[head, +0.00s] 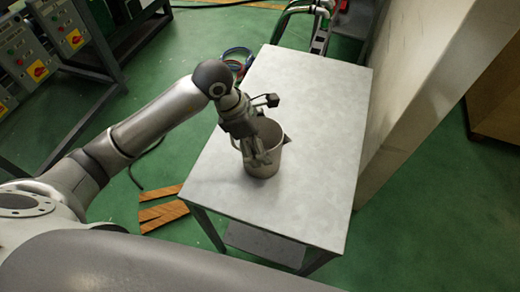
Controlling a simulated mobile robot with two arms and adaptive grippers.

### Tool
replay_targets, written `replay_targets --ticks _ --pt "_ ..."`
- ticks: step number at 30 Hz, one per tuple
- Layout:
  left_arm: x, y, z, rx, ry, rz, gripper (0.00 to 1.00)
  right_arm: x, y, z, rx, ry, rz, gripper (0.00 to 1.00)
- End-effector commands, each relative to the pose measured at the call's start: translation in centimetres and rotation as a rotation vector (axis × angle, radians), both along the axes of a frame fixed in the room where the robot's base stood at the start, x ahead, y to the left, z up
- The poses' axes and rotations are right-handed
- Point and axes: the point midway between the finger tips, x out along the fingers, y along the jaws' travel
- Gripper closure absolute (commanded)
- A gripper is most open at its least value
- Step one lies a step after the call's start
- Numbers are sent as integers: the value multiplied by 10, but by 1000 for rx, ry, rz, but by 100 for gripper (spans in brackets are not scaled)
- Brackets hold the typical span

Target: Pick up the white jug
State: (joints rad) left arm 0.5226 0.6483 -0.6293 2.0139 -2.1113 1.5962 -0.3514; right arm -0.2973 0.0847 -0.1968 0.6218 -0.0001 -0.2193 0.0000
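The jug (265,165) stands upright on the pale grey table (310,100). It looks grey-beige in this light, with a pointed spout at its right rim. My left gripper (257,157) comes down from above at the jug's left side and covers part of its rim and wall. The fingers overlap the jug in the head view, and I cannot tell whether they grip it. The jug's handle is not clearly seen behind the gripper. My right gripper is not in view.
The rest of the tabletop is clear. A pale wall or panel (425,80) rises close along the table's right side. Control boxes (30,55) stand at the upper left. Hoses (238,58) lie behind the table, and wooden slats (163,208) lie on the green floor.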

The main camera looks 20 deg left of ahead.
Motion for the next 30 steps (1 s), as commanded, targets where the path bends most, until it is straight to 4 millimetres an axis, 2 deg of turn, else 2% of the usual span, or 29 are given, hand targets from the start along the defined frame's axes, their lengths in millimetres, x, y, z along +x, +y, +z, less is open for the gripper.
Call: replay_targets --ticks 1,6,14,20,25,30 --pt "0 0 0 0 0 0 21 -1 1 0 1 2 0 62" --pt "0 0 1 0 0 0 41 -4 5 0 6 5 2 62" --pt "0 0 1 0 -1 0 41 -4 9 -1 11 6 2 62" --pt "1 0 11 0 -3 0 41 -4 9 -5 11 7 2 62" --pt "1 2 34 1 -8 0 41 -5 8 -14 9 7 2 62" --pt "-27 32 79 5 -10 3 41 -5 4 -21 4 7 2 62"
